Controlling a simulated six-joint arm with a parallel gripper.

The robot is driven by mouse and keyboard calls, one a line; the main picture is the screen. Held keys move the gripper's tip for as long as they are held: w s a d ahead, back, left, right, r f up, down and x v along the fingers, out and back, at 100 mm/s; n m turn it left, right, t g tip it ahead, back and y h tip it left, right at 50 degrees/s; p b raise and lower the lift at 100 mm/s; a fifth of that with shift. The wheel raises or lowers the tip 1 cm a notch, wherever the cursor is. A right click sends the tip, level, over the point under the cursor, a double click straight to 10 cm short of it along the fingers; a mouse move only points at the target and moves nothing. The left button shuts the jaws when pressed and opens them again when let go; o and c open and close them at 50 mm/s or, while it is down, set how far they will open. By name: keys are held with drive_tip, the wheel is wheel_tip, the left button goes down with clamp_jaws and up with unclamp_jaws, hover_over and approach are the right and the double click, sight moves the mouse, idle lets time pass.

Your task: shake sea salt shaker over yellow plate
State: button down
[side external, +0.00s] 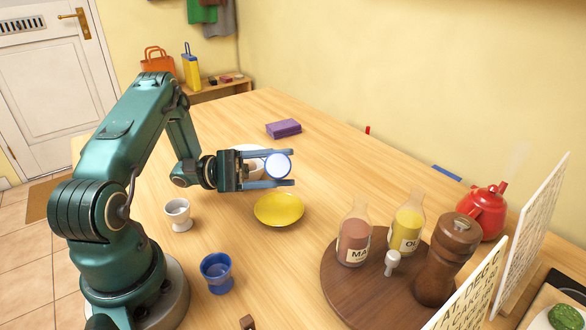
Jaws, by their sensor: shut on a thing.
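My gripper (292,168) is shut on a round, pale thing with a blue rim, which I take to be the sea salt shaker (278,165). One round end faces the camera, so it looks tipped over on its side; no label shows. The shaker sits between the two long fingers, above the table. The yellow plate (279,209) lies on the table and appears just below and in front of the gripper in the picture. The plate looks empty. Whether the shaker is directly over it, I cannot tell from this one view.
A white dish (247,158) is partly hidden behind my gripper. A white egg cup (179,214) and a blue cup (217,272) stand left. A round wooden tray (335,287) with bottles and a pepper mill (447,260) stands right. A purple box (284,128) lies behind.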

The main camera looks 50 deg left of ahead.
drive_tip(key=shift+f, duration=1.75)
drive_tip(key=shift+r, duration=1.8)
drive_tip(key=shift+f, duration=1.8)
drive_tip(key=shift+r, duration=1.8)
